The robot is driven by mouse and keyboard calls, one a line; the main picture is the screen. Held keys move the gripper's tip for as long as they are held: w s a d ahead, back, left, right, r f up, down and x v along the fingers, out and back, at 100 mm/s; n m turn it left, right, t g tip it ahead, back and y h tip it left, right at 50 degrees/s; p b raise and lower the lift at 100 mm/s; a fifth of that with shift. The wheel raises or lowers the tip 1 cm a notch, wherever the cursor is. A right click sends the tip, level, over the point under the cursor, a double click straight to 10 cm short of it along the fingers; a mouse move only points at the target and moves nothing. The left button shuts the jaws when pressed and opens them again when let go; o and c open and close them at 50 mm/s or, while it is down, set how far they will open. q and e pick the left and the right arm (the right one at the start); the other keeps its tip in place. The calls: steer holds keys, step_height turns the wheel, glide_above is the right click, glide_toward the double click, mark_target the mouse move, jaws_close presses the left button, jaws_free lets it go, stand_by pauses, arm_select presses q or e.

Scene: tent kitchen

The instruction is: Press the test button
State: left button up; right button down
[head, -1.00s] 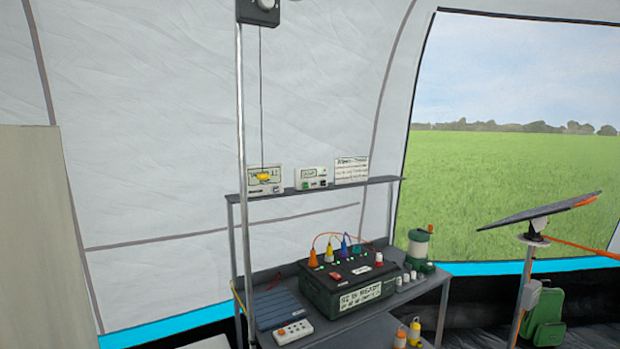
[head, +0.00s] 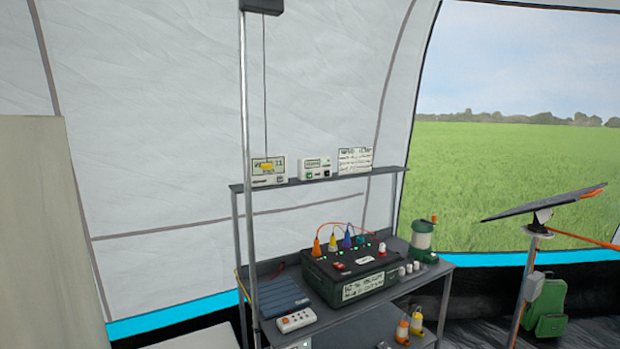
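A dark box (head: 340,295) with a light text panel on its front stands on the grey bench. Several coloured plugs, small green lights and a red switch are on its top. A white control strip (head: 296,320) with an orange button and smaller buttons lies on the bench in front of a blue ribbed panel (head: 284,300). Two small white devices with screens, a left one (head: 262,178) and a right one (head: 314,169), stand on the upper shelf. I cannot read which button is the test button. Neither of my grippers is in view.
A metal pole (head: 247,150) stands in front of the bench's left part, and a yellow handle (head: 267,167) hangs on a cord beside it. A green lantern (head: 422,240) stands at the bench's right end. A tilted panel on a stand (head: 545,207) is at the right.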

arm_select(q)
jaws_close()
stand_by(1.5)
